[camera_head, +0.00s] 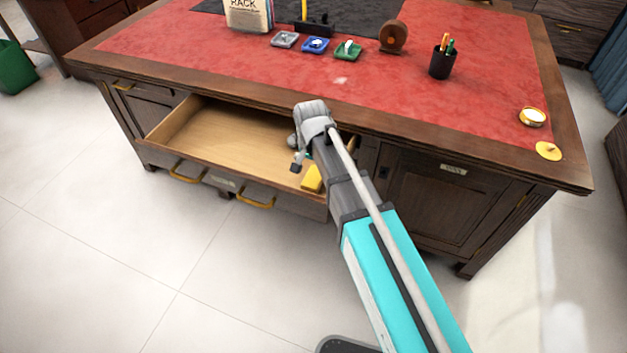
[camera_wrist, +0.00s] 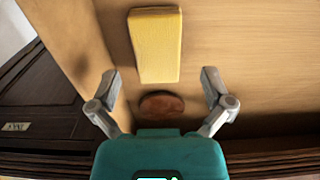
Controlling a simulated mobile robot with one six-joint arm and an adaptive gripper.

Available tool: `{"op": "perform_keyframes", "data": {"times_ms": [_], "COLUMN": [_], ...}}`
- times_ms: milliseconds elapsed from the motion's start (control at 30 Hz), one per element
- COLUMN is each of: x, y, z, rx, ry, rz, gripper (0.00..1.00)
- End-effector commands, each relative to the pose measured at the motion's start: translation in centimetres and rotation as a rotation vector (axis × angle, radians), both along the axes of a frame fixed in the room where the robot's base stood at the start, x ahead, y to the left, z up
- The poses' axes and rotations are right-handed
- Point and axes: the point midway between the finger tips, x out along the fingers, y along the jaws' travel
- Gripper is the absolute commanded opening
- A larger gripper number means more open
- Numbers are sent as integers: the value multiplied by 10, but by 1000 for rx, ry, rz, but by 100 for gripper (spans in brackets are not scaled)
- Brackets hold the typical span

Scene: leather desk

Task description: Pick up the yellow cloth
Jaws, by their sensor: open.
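The yellow cloth (camera_head: 312,179) looks like a folded block and lies in the open drawer, near its right front corner. In the wrist view the yellow cloth (camera_wrist: 155,46) lies on the drawer floor, beyond the fingertips and roughly between their lines. My gripper (camera_wrist: 162,88) is open and empty above the drawer, its fingers apart from the cloth. In the head view my arm hides most of the gripper.
The drawer (camera_head: 222,139) stands pulled out, its left part bare. A brown round thing (camera_wrist: 161,105) lies between my fingers in the wrist view. The red desk top (camera_head: 200,45) carries small trays (camera_head: 316,45), a pen cup (camera_head: 442,62) and a tin (camera_head: 533,117).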

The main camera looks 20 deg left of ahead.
Motion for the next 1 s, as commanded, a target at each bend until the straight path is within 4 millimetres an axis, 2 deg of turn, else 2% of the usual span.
{"op": "perform_keyframes", "data": {"times_ms": [367, 1000], "x": [0, -1], "y": [-1, -4], "z": [-7, -50], "rx": [0, 0], "ry": [0, 0], "rz": [0, 0], "gripper": [100, 100]}}
